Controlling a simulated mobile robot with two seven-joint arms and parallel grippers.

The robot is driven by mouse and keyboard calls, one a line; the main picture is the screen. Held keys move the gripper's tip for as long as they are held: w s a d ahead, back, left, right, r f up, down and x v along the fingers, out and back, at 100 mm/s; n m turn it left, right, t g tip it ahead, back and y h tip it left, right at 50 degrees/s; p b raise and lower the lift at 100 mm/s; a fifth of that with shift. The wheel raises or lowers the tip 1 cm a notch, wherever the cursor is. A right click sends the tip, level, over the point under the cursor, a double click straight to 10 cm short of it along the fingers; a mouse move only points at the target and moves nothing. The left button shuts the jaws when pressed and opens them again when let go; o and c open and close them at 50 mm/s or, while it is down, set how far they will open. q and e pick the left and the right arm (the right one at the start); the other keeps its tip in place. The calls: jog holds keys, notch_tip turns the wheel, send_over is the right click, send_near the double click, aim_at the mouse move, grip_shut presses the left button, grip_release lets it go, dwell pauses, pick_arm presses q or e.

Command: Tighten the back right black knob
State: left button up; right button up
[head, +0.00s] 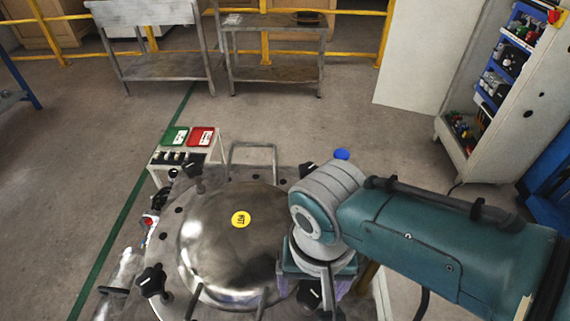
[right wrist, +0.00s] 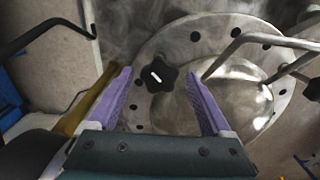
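A domed metal lid (head: 205,245) with a flat flange has black star knobs around it. The far right knob (head: 307,170) is just left of my right arm. The near right knob (head: 309,293) is under my right gripper (head: 316,287), partly hidden by it. In the right wrist view, a black knob (right wrist: 158,76) with a white mark lies between the open purple fingers of my right gripper (right wrist: 160,82), with a gap on each side. It appears to be the near right one. Other knobs are at far left (head: 194,174) and near left (head: 152,280). My left gripper is out of view.
A box with a green and a red panel (head: 188,137) stands behind the lid at left. A metal bar handle (head: 252,146) rises at its back edge. Bent bars (right wrist: 235,42) stand beside the knob. An open cabinet (head: 520,130) is at right.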

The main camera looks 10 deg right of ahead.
notch_tip(320, 180, up, 10)
jog(key=p, duration=0.4)
jog(key=shift+p, duration=0.4)
jog(key=s+d+r+n+t, duration=0.3)
jog(key=s+d+r+n, duration=0.2)
jog(key=s+d+r, duration=0.55)
jog(key=w+r+p+v, duration=0.1)
jog(key=w+p+v, duration=0.2)
jog(key=p+v, duration=1.1)
jog(key=w+a+p+v, duration=0.1)
jog(key=w+p+v, duration=0.2)
jog(key=p+v, duration=1.2)
jog(key=shift+w+r+t+p, duration=0.2)
jog(key=shift+r+t+p, duration=0.15)
jog(key=shift+r, duration=0.3)
jog(key=shift+f, duration=0.1)
